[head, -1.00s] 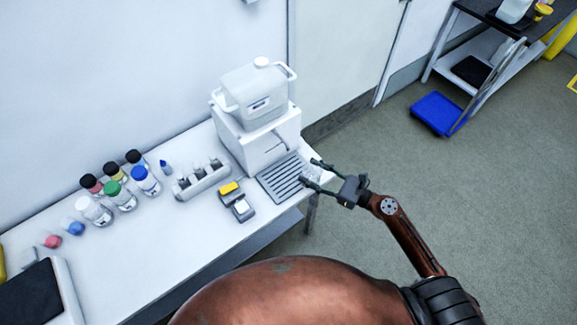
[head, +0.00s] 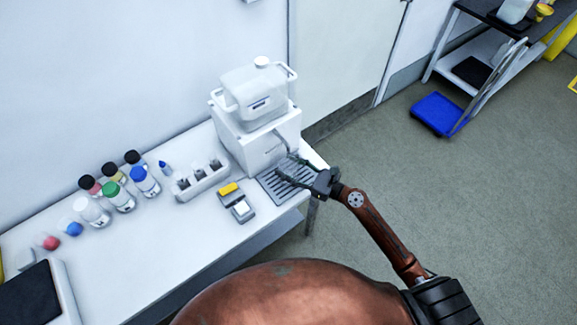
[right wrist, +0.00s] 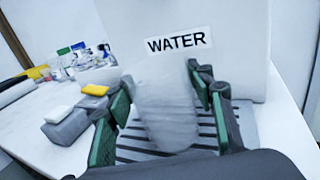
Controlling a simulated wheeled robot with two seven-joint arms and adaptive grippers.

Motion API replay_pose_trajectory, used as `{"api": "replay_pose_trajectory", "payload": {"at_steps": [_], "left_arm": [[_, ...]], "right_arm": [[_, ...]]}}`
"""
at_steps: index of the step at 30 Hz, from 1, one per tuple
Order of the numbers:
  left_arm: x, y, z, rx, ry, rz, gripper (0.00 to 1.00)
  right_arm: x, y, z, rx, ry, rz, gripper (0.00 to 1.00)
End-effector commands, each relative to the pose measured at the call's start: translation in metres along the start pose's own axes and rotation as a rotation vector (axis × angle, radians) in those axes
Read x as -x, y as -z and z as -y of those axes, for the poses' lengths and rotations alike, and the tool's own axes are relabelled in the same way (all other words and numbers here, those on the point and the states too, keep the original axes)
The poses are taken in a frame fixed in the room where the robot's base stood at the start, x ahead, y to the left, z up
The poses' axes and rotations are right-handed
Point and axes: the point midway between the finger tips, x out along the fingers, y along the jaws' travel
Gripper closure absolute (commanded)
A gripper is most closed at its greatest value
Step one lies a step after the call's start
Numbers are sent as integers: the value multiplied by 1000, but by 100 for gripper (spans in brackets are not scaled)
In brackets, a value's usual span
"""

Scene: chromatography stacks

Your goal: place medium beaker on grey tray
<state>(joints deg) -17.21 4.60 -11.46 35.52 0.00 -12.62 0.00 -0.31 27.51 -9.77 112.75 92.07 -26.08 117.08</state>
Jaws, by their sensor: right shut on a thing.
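The medium beaker (right wrist: 165,112), clear and upright, is between the green-padded fingers of my right gripper (head: 285,170) in the right wrist view. The gripper is shut on it. In the head view the beaker is too faint to make out clearly. The grey tray (head: 270,186), slotted, lies at the right end of the bench, and its slats (right wrist: 135,152) show behind and around the beaker in the right wrist view. The gripper is over the tray. I cannot tell whether the beaker's base touches the slats. My left gripper is not in view.
A white dispenser (head: 250,145) labelled WATER, topped by a white container (head: 255,92), stands directly behind the tray. A grey device with a yellow top (head: 237,203) and a vial rack (head: 200,180) are to the left. Capped bottles (head: 120,196) stand farther left.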

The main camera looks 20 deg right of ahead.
Motion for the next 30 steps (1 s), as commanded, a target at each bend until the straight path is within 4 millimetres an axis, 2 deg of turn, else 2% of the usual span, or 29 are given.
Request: {"api": "replay_pose_trajectory", "payload": {"at_steps": [6, 7, 14, 24, 30], "left_arm": [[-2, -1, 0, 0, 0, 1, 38], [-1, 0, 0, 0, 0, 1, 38], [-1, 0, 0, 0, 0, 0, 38], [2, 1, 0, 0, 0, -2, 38], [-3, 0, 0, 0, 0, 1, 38]], "right_arm": [[0, 3, 0, 0, 0, 0, 81], [0, 2, 0, 0, 0, 0, 49], [0, 2, 0, 0, -1, 0, 34], [0, -3, 0, 1, -1, 1, 34], [31, 1, 0, 0, 0, -4, 34]]}}
